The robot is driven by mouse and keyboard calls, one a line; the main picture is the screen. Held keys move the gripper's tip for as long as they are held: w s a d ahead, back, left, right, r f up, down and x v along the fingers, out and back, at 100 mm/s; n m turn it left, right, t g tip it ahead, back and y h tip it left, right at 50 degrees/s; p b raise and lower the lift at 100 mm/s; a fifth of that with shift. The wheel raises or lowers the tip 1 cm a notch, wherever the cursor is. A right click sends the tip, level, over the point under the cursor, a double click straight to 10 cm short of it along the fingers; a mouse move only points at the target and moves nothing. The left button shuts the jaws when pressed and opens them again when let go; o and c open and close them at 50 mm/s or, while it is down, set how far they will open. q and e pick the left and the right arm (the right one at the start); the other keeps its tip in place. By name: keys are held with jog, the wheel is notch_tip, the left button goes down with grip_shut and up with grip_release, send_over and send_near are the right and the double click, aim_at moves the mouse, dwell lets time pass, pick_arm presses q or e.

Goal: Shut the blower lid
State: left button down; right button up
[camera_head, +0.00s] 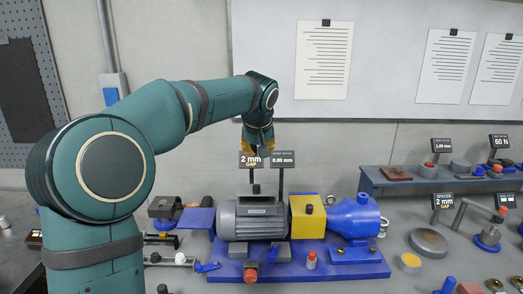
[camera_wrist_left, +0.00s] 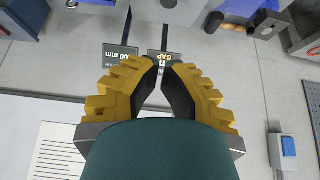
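My left gripper (camera_head: 257,152) hangs above and behind the machine in the head view, fingers pointing down. In the left wrist view its yellow fingers (camera_wrist_left: 160,68) converge almost to touching, with nothing visible between them. I cannot tell which part is the blower lid. My right gripper is not in view.
Two small signs, one reading 2 mm gap (camera_head: 251,161) and one reading 0.00 mm (camera_head: 283,159), stand behind the motor close to the gripper. Loose parts, including a grey disc (camera_head: 428,241), lie on the bench.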

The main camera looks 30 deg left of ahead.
pick_arm(q)
jog(key=b, duration=0.1)
send_over(257, 186)
jog(key=w, duration=0.2)
jog(key=f, duration=0.4)
jog(key=a+f, duration=0.1)
jog(key=f, duration=0.1)
jog(key=shift+w+f, duration=0.15)
jog(key=shift+s+d+f+b, duration=0.15)
jog(key=shift+f+b, duration=0.1)
jog(key=shift+f, duration=0.35)
jog(key=shift+s+d+f+b, duration=0.1)
jog(key=shift+s+f+b, duration=0.1)
jog(key=shift+f, duration=0.35)
jog(key=shift+s+d+f, duration=0.1)
jog(key=shift+f, duration=0.45)
jog(key=shift+f, duration=0.1)
